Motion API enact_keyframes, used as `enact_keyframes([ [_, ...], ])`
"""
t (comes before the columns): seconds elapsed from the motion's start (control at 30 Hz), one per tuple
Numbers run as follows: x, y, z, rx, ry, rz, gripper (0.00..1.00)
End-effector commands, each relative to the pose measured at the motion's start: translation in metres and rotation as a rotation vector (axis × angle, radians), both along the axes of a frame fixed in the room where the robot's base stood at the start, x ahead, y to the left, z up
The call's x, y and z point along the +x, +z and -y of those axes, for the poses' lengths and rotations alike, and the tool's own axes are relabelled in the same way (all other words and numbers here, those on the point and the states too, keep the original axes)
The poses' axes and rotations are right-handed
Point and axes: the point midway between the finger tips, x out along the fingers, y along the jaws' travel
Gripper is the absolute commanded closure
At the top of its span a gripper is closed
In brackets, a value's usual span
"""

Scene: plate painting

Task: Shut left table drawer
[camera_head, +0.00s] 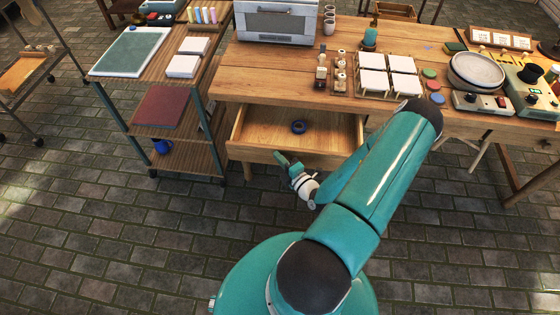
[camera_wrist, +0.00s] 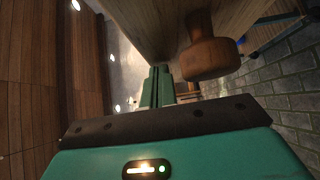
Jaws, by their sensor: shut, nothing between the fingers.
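The left table drawer (camera_head: 262,150) is pulled out from under the wooden table (camera_head: 235,84). A small dark blue ring-shaped object (camera_head: 298,127) lies inside it. My gripper (camera_head: 279,157) is at the drawer's front, near the middle of its lower edge. In the wrist view my gripper's fingers (camera_wrist: 158,75) are together with nothing between them. A round wooden knob (camera_wrist: 208,58) on the drawer front is just right of the fingers. I cannot tell whether the fingers touch the drawer front.
A wooden shelf cart (camera_head: 152,72) stands close to the drawer's left side. On the table are a grey oven-like box (camera_head: 276,22), white tiles (camera_head: 388,75), small jars and a round plate (camera_head: 476,70). The brick floor (camera_head: 120,235) before the table is clear.

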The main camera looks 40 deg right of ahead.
Motion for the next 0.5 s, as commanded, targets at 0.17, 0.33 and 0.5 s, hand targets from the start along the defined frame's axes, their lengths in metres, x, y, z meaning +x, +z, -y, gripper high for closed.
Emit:
enact_keyframes([
  [0.17,0.0,0.0,0.0,0.0,0.0,0.0,1.0],
  [0.33,0.005,0.0,0.006,-0.001,0.001,0.0,1.0],
  [0.5,0.018,0.001,0.024,-0.004,0.0,0.001,1.0],
])
